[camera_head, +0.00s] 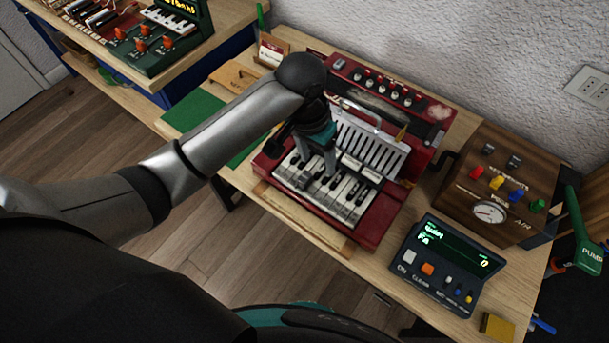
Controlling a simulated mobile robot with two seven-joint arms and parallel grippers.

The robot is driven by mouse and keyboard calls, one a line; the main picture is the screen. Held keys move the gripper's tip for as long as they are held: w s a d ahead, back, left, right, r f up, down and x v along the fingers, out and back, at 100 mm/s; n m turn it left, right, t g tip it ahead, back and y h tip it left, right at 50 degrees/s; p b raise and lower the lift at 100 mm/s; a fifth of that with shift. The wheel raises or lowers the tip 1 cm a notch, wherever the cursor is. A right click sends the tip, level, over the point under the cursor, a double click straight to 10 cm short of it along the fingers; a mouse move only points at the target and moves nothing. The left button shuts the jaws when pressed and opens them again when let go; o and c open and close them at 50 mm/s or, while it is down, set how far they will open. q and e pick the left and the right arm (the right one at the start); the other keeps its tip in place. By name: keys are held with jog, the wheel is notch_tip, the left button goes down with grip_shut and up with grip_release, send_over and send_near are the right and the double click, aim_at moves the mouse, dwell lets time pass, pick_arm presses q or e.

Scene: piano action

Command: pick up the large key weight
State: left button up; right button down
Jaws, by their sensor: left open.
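A red keyboard unit (372,222) with black and white keys sits on the wooden bench. My left gripper (316,168) is over its keys, fingers pointing down and open. A small dark-grey block (303,180) rests on the keys beside the fingers at the left. Two pale blocks, one (352,162) and another (371,174), sit at the back of the keys, right of the gripper. I cannot tell which block is the large key weight. The gripper and forearm hide part of the keys. My right gripper is not in view.
A scale with a green display (440,262) stands at front right, near a yellow block (497,327). Behind it is a wooden box with a gauge (488,211). A red panel with knobs (385,85) rises behind the keys. A green mat (193,110) lies left.

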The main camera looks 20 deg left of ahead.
pick_arm(q)
notch_tip(320, 180, up, 5)
jog(key=w+a+y, duration=0.1)
jog(key=w+a, duration=0.1)
jog(key=a, duration=0.1)
jog(key=b, duration=0.2)
send_over(305, 176)
jog(key=shift+g, duration=0.3)
notch_tip(305, 176, down, 10)
jog(key=shift+d+r, duration=0.1)
jog(key=shift+r, duration=0.05)
notch_tip(305, 176, down, 5)
jog(key=shift+f+b, duration=0.1)
jog(key=shift+b, duration=0.4)
grip_shut()
